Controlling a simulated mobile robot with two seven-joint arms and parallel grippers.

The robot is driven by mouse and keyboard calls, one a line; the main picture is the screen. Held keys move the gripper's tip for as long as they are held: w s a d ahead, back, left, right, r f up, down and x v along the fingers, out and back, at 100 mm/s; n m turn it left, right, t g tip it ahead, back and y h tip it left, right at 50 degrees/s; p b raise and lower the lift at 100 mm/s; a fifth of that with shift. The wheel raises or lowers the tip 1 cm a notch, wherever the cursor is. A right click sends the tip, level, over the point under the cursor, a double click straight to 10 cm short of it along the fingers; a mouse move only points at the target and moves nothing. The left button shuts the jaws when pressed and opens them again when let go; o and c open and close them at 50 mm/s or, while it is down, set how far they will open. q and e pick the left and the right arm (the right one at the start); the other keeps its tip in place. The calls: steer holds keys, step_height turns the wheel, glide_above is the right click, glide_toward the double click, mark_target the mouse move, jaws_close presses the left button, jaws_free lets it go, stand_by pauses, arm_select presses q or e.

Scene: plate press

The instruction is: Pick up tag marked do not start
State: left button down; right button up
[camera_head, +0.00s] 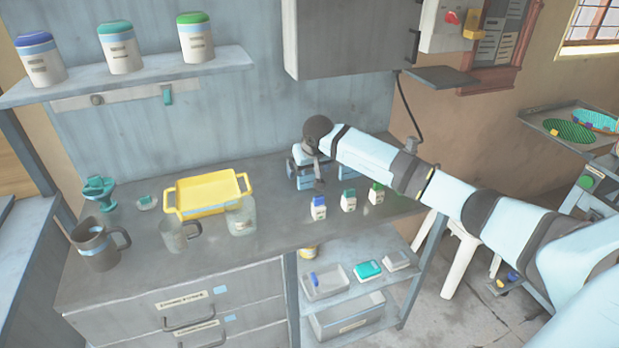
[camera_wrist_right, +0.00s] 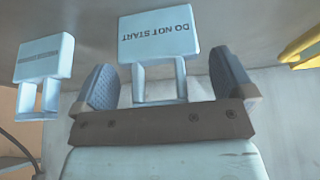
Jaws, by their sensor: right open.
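In the right wrist view a pale tag (camera_wrist_right: 158,36) reads DO NOT START, with its lettering upside down. Two pale legs run from its plate toward my gripper. My right gripper (camera_wrist_right: 165,84) is open, with one dark pad on each side of these legs and gaps between pads and legs. In the head view my right gripper (camera_head: 313,176) is low over the back of the bench, and the lettered tag cannot be made out there. My left gripper is not in view.
A yellow tray (camera_head: 183,213) lies left of my right gripper on the bench (camera_head: 270,262). A glass jar (camera_head: 241,217) and mugs stand before it. Three small bottles (camera_head: 348,201) stand close in front of the gripper. A wall cabinet (camera_head: 350,38) hangs above.

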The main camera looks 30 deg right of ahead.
steer(key=c, duration=0.9)
